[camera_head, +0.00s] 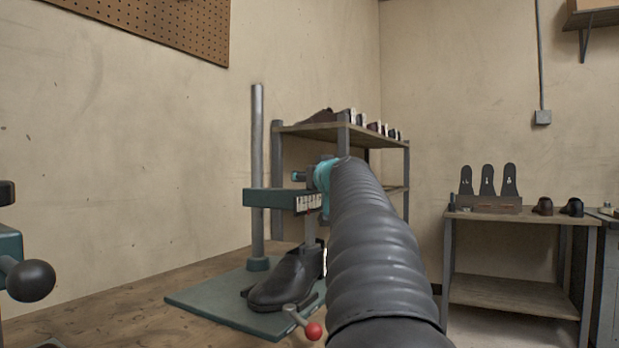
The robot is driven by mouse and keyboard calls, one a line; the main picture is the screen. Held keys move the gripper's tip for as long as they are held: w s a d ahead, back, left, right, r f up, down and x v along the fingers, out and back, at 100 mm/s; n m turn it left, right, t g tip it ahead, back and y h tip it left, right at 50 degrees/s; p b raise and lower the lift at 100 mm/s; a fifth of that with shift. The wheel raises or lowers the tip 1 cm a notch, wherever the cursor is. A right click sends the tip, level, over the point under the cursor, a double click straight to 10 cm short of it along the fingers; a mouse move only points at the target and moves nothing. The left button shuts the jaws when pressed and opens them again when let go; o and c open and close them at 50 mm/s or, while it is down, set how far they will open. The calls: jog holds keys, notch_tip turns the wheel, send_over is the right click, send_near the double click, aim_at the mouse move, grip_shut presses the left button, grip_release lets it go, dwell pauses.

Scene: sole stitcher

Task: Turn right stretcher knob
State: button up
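A stretcher stands on the wooden bench, with a green base plate (190,303), an upright metal post (257,150) and a green crossbar (262,198) with a marked scale. A black shoe (282,282) sits under the crossbar. A small metal lever with a red ball end (313,331) is in front of the shoe. My ribbed dark arm reaches up across the middle and covers the right side of the stretcher. No right stretcher knob can be clearly made out.
A black ball handle (30,280) on a green device is at the left edge. A shelf rack (310,130) with shoes stands behind the stretcher. A small table (520,216) with sole-shaped pieces is at the right. The bench left of the base plate is clear.

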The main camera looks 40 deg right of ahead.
jog(key=o, duration=1.2)
jog(key=shift+c, duration=0.2)
jog(key=v, duration=1.2)
